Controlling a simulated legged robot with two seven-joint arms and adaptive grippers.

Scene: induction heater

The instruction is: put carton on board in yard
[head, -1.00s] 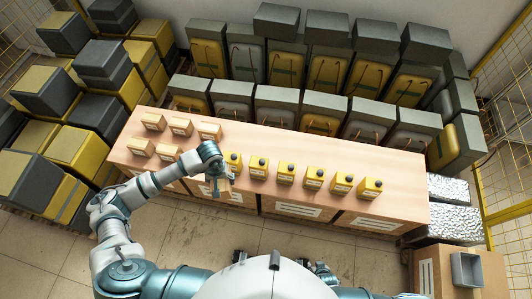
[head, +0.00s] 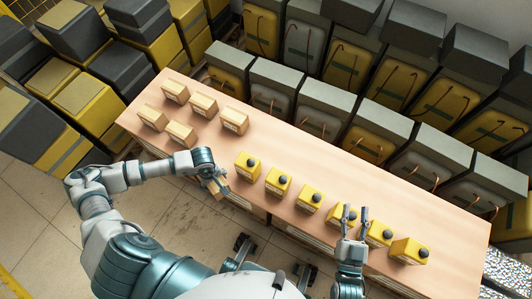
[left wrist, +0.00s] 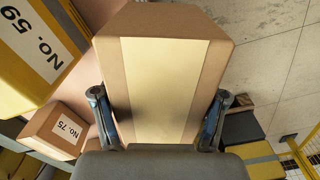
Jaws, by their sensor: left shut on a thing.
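My left gripper (head: 214,181) is shut on a small brown carton (head: 217,190) and holds it in front of the table's near edge. In the left wrist view the carton (left wrist: 165,75) fills the middle, with a pale tape band and a finger on each side. My right gripper (head: 354,213) is open and empty, beside the yellow canisters near the table's front edge. No board can be made out in these views.
The long wooden table (head: 300,165) bears several other cartons (head: 203,104) at its left end and a row of yellow canisters (head: 310,198). Stacked grey-lidded boxes (head: 270,100) stand behind it. Bare tiled floor (head: 35,205) shows at left.

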